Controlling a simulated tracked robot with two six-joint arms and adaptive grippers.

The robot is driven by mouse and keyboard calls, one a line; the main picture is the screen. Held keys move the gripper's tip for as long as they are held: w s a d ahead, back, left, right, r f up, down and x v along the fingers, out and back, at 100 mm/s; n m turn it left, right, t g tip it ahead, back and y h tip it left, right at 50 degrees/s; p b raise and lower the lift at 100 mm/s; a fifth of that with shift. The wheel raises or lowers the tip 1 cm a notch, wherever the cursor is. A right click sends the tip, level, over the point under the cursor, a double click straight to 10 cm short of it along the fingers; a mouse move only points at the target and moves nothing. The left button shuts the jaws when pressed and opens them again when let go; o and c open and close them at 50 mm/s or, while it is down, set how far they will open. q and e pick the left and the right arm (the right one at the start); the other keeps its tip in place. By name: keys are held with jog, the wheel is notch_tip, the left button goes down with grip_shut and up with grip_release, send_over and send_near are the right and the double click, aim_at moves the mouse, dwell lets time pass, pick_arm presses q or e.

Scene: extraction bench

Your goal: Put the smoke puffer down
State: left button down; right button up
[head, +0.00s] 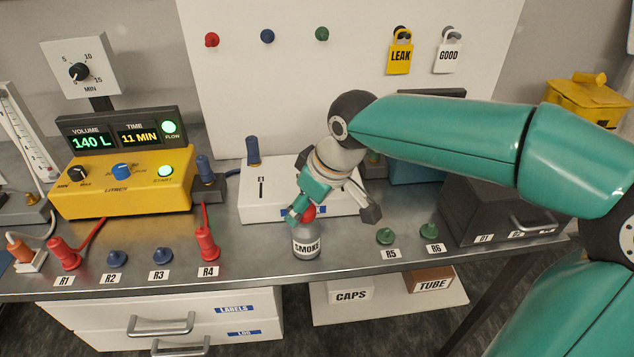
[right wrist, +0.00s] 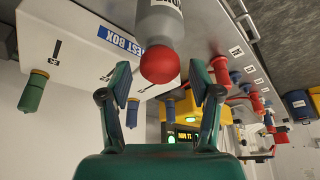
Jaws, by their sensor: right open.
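The smoke puffer (head: 306,244) is a grey bottle with a red bulb on top and a SMOKE label. It stands upright on the metal bench, in front of the white test box, near the front edge. My right gripper (head: 331,208) is at the level of the red bulb. In the right wrist view the puffer (right wrist: 160,24) appears from its bulb end (right wrist: 160,65), between and just beyond the open fingertips (right wrist: 161,82). A gap shows on both sides of the bulb, so the fingers do not grip it. My left gripper is out of view.
The white test box (head: 262,201) is right behind the puffer. A yellow pump (head: 125,183) stands at left. A dark box (head: 490,212) stands at right.

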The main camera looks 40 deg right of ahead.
jog(key=a+v, duration=0.1)
jog(key=v, duration=0.9)
jog(key=shift+s+d+r+p, duration=0.2)
jog(key=shift+d+p, duration=0.15)
jog(key=shift+d, duration=0.15)
